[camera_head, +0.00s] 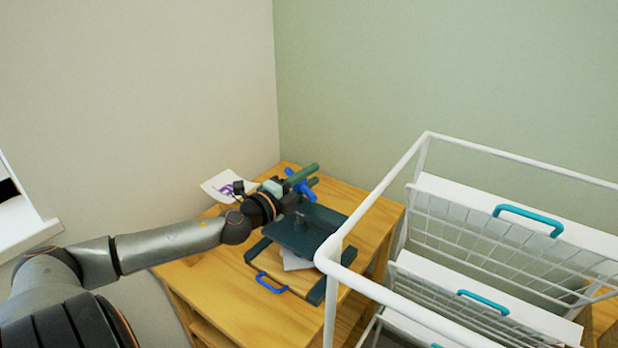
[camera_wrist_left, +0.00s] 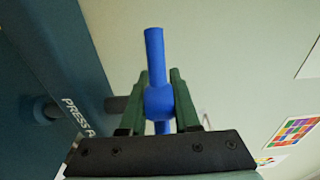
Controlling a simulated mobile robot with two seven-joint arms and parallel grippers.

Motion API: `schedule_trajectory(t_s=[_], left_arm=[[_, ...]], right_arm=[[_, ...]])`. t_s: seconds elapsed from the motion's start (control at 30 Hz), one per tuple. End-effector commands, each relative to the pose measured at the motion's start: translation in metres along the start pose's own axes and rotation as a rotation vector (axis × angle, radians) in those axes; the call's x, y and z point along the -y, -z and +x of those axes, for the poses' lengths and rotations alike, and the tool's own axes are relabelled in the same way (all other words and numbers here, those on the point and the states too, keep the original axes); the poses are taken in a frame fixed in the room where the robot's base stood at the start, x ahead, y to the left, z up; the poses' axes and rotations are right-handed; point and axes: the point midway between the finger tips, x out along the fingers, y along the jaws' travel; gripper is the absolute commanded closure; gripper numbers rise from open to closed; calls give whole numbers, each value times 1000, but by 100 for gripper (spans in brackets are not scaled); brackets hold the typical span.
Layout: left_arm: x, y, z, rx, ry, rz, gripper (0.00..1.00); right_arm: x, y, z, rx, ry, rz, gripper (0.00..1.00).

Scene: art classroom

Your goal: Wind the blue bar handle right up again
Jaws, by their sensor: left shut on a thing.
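The blue bar handle (camera_head: 300,184) is on the dark teal press (camera_head: 318,235), which stands on a wooden cabinet. In the left wrist view the bar (camera_wrist_left: 154,55) runs nearly upright, with a thicker round hub between the two green fingers. My left gripper (camera_wrist_left: 158,92) is shut on the bar at this hub. In the head view the left gripper (camera_head: 305,177) reaches over the press from the left, and my wrist hides part of the press. The press body (camera_wrist_left: 60,60) fills the left of the wrist view, with white lettering on its edge. My right gripper is not in view.
A wooden tray with a blue pull (camera_head: 271,284) sits low at the press front, with white paper (camera_head: 295,262) by it. A printed sheet (camera_head: 222,187) lies at the cabinet's back left. A white wire rack (camera_head: 427,137) with teal handles stands close on the right.

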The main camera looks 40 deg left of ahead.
Motion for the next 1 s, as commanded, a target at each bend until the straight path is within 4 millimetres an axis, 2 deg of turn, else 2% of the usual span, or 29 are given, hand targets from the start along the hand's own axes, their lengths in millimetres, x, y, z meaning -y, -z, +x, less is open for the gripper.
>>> schedule_trajectory(t_s=[0.27, 0.3, 0.53, 0.83, 1.0], left_arm=[[-1, 0, 0, -1, -2, -1, 100], [-1, 0, 0, -1, -2, -1, 66], [-1, 0, 0, -1, -1, -1, 40], [-1, 0, -1, 0, -1, -1, 40], [-2, 1, -9, -1, -3, -2, 40]], right_arm=[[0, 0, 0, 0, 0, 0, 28], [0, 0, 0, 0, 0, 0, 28], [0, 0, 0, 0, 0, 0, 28], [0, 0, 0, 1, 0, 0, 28], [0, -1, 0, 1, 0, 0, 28]])
